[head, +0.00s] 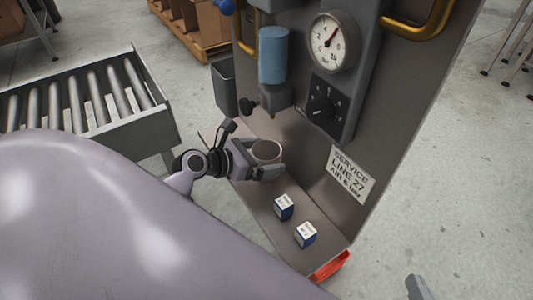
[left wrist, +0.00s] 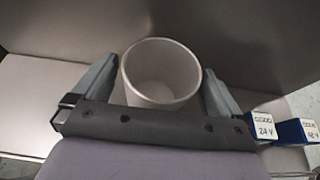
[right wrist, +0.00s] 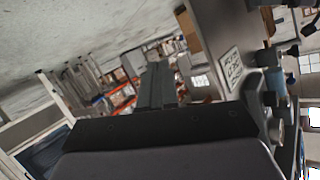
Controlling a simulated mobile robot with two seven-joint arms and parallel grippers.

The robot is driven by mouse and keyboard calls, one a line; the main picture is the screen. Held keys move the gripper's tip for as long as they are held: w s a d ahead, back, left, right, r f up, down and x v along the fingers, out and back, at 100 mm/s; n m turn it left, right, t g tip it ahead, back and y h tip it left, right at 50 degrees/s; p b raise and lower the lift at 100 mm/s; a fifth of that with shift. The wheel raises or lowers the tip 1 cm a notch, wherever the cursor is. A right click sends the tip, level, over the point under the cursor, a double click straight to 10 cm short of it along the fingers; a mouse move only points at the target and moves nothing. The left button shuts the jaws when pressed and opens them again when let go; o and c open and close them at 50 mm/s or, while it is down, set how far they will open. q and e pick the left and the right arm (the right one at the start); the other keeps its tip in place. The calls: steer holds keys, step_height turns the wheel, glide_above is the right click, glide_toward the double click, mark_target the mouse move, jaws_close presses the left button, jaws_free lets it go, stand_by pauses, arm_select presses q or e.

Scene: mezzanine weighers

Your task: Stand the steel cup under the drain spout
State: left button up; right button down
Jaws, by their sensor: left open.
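The steel cup (head: 266,151) stands upright on the ledge of the service panel; it looks pale and empty in the left wrist view (left wrist: 160,72). My left gripper (head: 263,160) is open around it, with one finger on each side of the cup. The blue bowl (head: 272,55) hangs on the panel, and the grey drain spout (head: 270,112) at its lower end is above the cup. I cannot tell whether the cup is exactly below the spout. My right gripper (right wrist: 156,85) is shut and empty, away from the panel.
Two small blue-and-white boxes (head: 284,207) (head: 306,234) stand on the ledge (head: 262,212) to the right of the cup. A dark open holder (head: 224,88) hangs left of the blue bowl. A gauge (head: 332,42) and dial (head: 321,108) are on the panel. A roller conveyor (head: 95,100) stands left.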

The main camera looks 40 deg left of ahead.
arm_select(q)
steer(key=p+v, duration=0.3)
steer(key=v, duration=0.8)
arm_select(e)
steer(key=d, duration=0.1)
steer(key=d+h, duration=0.1)
steer(key=s+d+h, duration=0.1)
steer(key=shift+r+n, duration=0.3)
steer(key=shift+s, duration=0.15)
